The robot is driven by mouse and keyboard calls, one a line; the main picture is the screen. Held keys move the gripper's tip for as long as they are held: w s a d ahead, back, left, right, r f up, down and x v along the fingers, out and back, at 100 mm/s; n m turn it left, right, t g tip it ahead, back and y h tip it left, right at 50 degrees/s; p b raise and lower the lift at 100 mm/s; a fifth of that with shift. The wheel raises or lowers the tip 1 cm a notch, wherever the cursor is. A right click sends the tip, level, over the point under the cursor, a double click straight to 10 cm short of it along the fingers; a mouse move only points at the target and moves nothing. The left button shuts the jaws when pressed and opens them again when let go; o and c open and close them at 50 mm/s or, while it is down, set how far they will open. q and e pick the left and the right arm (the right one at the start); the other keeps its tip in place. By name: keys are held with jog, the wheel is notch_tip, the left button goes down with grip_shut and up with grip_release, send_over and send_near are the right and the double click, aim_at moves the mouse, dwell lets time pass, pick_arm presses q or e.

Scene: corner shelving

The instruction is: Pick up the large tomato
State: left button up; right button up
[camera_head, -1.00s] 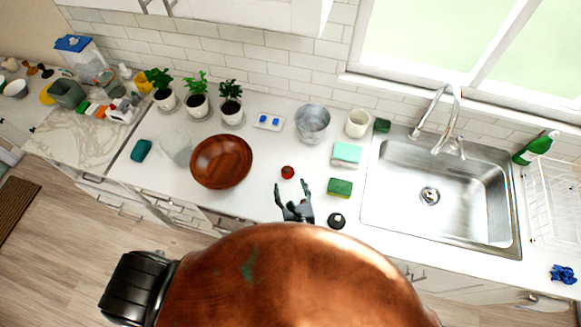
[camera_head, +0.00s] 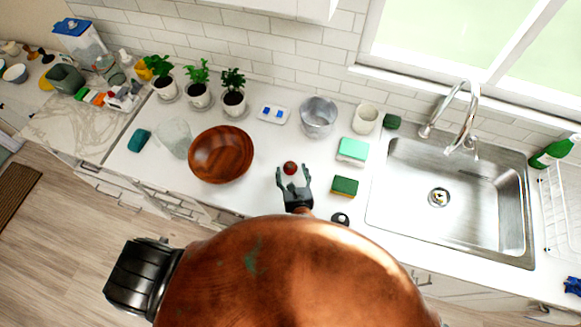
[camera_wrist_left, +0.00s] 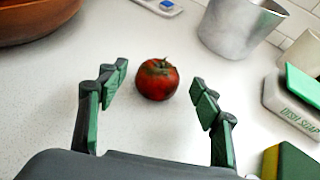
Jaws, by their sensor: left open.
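A red tomato (camera_head: 290,168) with a dark green stem top sits on the white counter, between the wooden bowl and the sponges. It also shows in the left wrist view (camera_wrist_left: 157,79), just beyond and between the fingertips. My left gripper (camera_head: 293,174) is open and empty, low over the counter, its fingers pointing at the tomato. In the left wrist view its two fingers (camera_wrist_left: 158,88) are spread wider than the tomato, and no contact shows. My right gripper is not in view.
A wooden bowl (camera_head: 221,154) stands left of the tomato. A metal pot (camera_head: 318,116) stands behind it. A green-lidded box (camera_head: 352,150) and a green-yellow sponge (camera_head: 344,187) lie to the right, before the sink (camera_head: 450,200). The counter right around the tomato is clear.

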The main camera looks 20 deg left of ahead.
pick_arm(q)
jog(key=x, duration=0.2)
jog(key=shift+w+a+f, duration=0.15)
jog(key=shift+w+a, duration=0.05)
jog(key=shift+s, duration=0.1)
jog(key=shift+c, duration=0.2)
jog(key=c, duration=1.2)
